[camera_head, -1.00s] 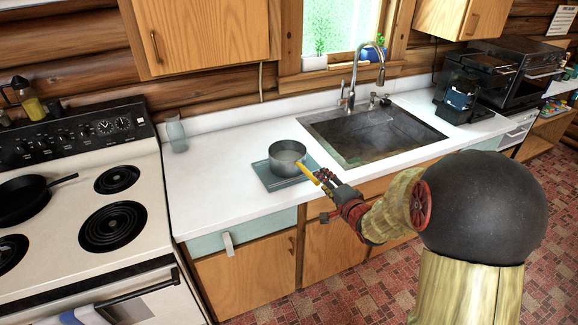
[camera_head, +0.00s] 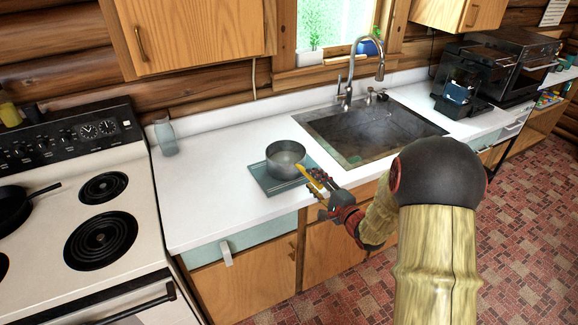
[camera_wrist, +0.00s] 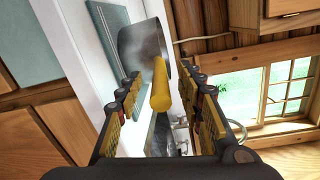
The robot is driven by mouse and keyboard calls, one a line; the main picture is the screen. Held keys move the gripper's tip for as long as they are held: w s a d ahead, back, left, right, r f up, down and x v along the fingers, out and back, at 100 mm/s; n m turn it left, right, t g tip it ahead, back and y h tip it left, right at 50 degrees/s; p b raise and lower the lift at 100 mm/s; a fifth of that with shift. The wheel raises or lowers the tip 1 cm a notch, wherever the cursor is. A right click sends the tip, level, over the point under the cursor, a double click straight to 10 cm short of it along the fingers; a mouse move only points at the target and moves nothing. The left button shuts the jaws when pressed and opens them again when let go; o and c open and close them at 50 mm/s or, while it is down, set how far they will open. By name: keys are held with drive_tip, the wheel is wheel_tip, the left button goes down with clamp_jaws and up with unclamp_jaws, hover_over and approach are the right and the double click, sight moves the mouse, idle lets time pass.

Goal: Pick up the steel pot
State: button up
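The steel pot (camera_head: 285,160) stands upright on a flat grey-green board (camera_head: 266,184) on the white counter, left of the sink. Its yellow handle (camera_wrist: 160,88) points toward my gripper. In the wrist view the pot's grey side (camera_wrist: 141,46) shows at the top, beyond the fingertips. My gripper (camera_head: 320,182) is at the counter's front edge, at the handle. In the wrist view my gripper (camera_wrist: 165,84) is open, with the handle between its two fingers and visible gaps on both sides. The pot's inside shows only partly in the head view.
A sink (camera_head: 370,130) with a tall faucet (camera_head: 350,75) is right of the pot. A glass bottle (camera_head: 165,137) stands at the back left. The stove (camera_head: 90,200) with a black pan (camera_head: 14,208) is at the left. The counter between stove and board is clear.

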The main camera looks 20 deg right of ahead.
sight(301, 167)
drive_tip(key=w, duration=0.2)
drive_tip(key=w+b, duration=0.1)
drive_tip(key=w, duration=0.1)
drive_tip(key=w+b, duration=0.1)
drive_tip(key=w, duration=0.1)
drive_tip(key=shift+w+a+f, duration=0.15)
drive_tip(key=shift+f, duration=0.25)
drive_tip(key=shift+r, duration=0.1)
drive_tip(key=shift+c, duration=1)
drive_tip(key=c, duration=0.7)
clamp_jaws()
drive_tip(key=shift+r, duration=0.2)
